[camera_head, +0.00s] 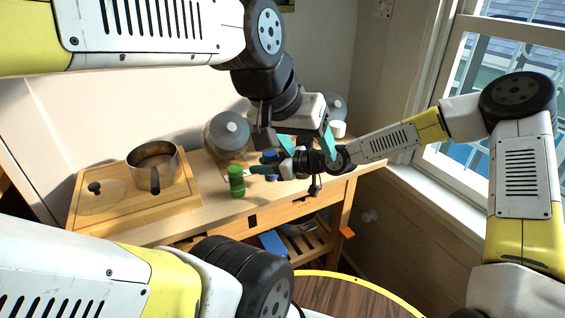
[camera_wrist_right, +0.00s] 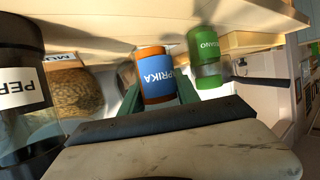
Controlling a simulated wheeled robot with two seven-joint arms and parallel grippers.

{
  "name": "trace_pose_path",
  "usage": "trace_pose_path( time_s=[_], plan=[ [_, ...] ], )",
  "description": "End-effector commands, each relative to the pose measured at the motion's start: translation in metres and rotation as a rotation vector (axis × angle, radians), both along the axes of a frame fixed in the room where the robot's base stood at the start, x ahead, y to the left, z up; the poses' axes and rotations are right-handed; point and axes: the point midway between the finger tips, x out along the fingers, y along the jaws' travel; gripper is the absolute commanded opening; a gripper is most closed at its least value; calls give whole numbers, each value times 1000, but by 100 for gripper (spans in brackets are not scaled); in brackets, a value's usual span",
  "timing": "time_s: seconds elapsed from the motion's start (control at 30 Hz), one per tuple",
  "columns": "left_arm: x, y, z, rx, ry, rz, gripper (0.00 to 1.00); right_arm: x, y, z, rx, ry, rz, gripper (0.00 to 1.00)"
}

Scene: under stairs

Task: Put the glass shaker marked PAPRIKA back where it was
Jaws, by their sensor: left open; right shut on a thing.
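The PAPRIKA shaker (camera_wrist_right: 158,77), with a blue label and orange ends, is between the green fingers of my right gripper (camera_wrist_right: 160,95) in the right wrist view. That gripper (camera_head: 262,168) is shut on it at the table's front right part in the head view, where the shaker is mostly hidden. I cannot tell whether it touches the table. A green-capped shaker marked OREGANO (camera_wrist_right: 206,58) stands close beside it; it also shows in the head view (camera_head: 236,181). My left gripper (camera_head: 307,148) is open, above and behind the right one, with its teal fingers pointing down.
The wooden table (camera_head: 215,203) holds a pot (camera_head: 152,165) on a board, a lid (camera_head: 103,196) and a large glass jar (camera_head: 227,136). A dark jar labelled PEP (camera_wrist_right: 22,90) and a jar labelled MU (camera_wrist_right: 75,88) stand near the right gripper. A window is at right.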

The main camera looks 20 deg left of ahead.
Motion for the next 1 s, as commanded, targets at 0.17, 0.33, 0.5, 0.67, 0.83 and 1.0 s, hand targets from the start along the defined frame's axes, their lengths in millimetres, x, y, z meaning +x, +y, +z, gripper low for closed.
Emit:
trace_pose_path(
  time_s=[0.17,0.33,0.5,0.67,0.83,1.0],
  plan=[
    [0,0,0,0,0,0,65,-1,-1,-28,-2,5,0,0],
    [0,0,0,0,0,0,65,-1,-1,-29,-2,2,0,0],
    [0,0,0,0,0,0,65,-1,-1,-32,-2,3,0,0],
    [0,0,0,0,0,0,65,-1,-2,-31,-3,3,0,60],
    [0,0,0,0,0,0,65,-1,-2,-31,-3,3,0,60],
    [0,0,0,0,0,0,65,-1,-4,-28,-3,3,-1,60]
  ],
)
